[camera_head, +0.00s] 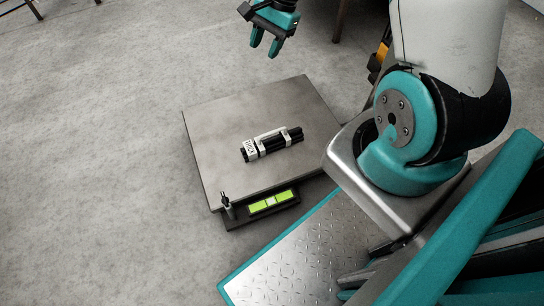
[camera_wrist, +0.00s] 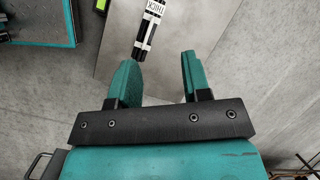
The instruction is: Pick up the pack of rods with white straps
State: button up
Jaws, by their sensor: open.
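The pack of black rods with white straps (camera_head: 272,143) lies on a flat grey metal platform (camera_head: 215,150). One strap carries the dark letters "THICK", and a white handle-like bar runs along the top. In the wrist view the pack (camera_wrist: 149,28) shows at the top edge, partly cut off, beyond my fingertips. My gripper (camera_head: 265,48) is at the top of the head view, beyond the platform's far edge and apart from the pack. In the wrist view its two teal fingers (camera_wrist: 158,62) are spread with nothing between them.
The platform has a front panel with a green display (camera_head: 271,202) and a small dark post (camera_head: 227,205) at its near left corner. Concrete floor (camera_head: 90,150) lies open to the left. Dark legs of furniture (camera_head: 340,20) stand at the top.

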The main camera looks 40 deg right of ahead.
jog(key=d+f+m+b, duration=0.2)
jog(key=d+f+b, duration=0.15)
jog(key=f, duration=0.45)
jog(key=d+f+m+b, duration=0.2)
jog(key=f+m+b, duration=0.15)
jog(key=f, duration=0.45)
jog(key=d+f+m+b, duration=0.1)
jog(key=d+f+b, duration=0.25)
jog(key=f, duration=0.45)
jog(key=b, duration=0.7)
send_near(272, 132)
jog(key=x, duration=0.4)
jog(key=shift+f, duration=0.35)
jog(key=b+x, duration=0.5)
jog(key=x, duration=0.1)
jog(key=shift+d, duration=0.15)
jog(key=shift+c, duration=0.2)
grip_shut()
